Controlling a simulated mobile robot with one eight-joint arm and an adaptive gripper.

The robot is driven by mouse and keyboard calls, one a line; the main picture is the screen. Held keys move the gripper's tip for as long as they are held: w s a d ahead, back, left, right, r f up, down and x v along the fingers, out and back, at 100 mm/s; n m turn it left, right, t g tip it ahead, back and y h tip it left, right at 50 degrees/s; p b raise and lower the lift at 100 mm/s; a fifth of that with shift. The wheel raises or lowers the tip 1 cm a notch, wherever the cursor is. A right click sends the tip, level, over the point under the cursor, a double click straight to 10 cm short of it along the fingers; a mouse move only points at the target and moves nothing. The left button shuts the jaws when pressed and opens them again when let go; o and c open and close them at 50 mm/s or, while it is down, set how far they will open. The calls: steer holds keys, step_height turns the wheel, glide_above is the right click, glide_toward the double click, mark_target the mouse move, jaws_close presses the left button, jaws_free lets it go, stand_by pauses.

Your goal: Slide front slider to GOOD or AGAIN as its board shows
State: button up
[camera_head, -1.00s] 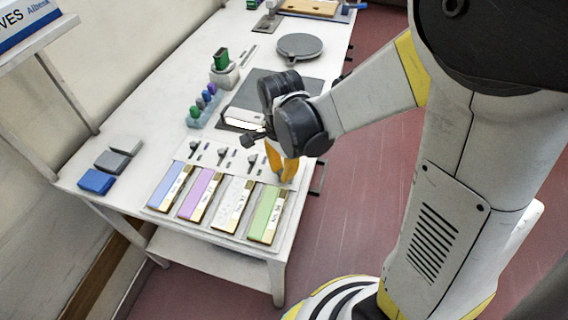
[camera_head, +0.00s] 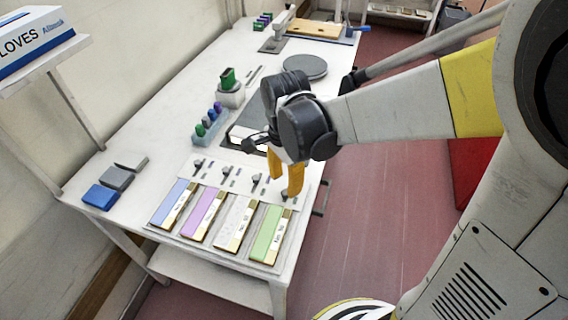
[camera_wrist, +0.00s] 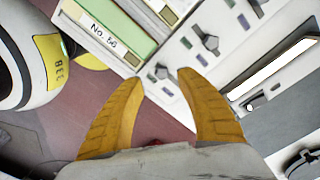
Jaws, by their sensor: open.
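Four coloured boards lie side by side at the near end of the white table. The green board (camera_head: 267,233) is nearest the right edge. In the wrist view, the green board (camera_wrist: 105,20) has a white label reading "No. 56". A row of slider knobs stands beyond the boards. My gripper (camera_head: 282,190) is open and empty above this slider, fingers pointing down. In the wrist view, my gripper (camera_wrist: 156,76) has its fingertips spread; the left tip is close to the knob.
Blue and grey blocks (camera_head: 110,182) lie at the table's left. A rack of coloured pegs (camera_head: 208,125) and a round grey plate (camera_head: 303,67) stand farther back. Red floor (camera_head: 370,210) is open on the right.

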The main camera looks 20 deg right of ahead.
mark_target(285, 193)
step_height(285, 193, up, 7)
steer(key=shift+r, duration=0.1)
stand_by(0.5)
steer(key=s+d+r+n+t, duration=0.3)
steer(key=s+d+n+t, duration=0.2)
steer(key=n, duration=0.9)
steer(key=shift+s+d+t, duration=0.3)
steer(key=shift+s+t, duration=0.8)
